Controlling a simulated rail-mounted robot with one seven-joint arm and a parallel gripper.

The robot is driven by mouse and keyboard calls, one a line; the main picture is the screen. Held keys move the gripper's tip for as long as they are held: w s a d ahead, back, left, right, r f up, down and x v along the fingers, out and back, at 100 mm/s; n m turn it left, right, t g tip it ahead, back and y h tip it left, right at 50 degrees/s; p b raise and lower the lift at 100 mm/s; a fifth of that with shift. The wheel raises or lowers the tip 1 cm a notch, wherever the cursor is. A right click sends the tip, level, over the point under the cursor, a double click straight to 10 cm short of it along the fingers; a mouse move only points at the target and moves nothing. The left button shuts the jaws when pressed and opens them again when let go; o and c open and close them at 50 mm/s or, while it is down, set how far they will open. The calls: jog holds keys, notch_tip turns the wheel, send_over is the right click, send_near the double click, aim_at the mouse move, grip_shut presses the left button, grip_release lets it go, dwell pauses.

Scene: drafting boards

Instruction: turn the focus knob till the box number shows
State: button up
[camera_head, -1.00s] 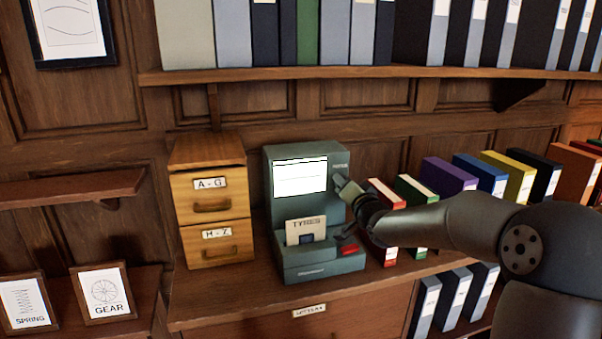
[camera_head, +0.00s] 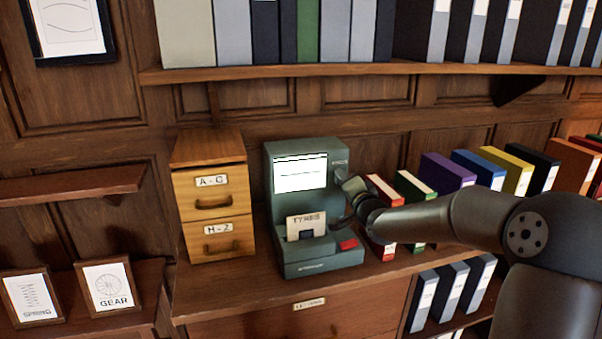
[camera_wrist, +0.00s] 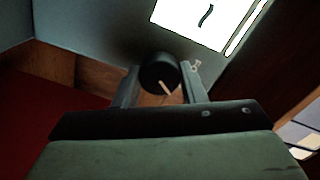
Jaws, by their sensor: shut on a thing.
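The green microfiche reader (camera_head: 320,258) stands on the wooden cabinet top, with a lit white screen (camera_head: 300,174) showing thin dark lines, too small to read. A card marked TYRES (camera_head: 306,226) sits in its front, beside a red button (camera_head: 347,244). My gripper (camera_head: 347,185) is at the reader's right side near the screen. In the wrist view the round black focus knob (camera_wrist: 159,72) with a pale pointer line sits between the two fingers of my gripper (camera_wrist: 160,85), which is shut on it. Part of the screen (camera_wrist: 208,18) shows there with a dark curved mark.
A wooden card box with drawers marked A-G (camera_head: 212,181) and H-Z (camera_head: 218,229) stands left of the reader. Coloured binders (camera_head: 450,172) stand close to its right, behind my arm. A shelf (camera_head: 370,70) with binders runs above.

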dwell(0.4)
jog(key=m+p, duration=0.2)
jog(key=m, duration=0.1)
dwell(0.5)
jog(key=o, duration=1)
jog(key=shift+c, duration=0.2)
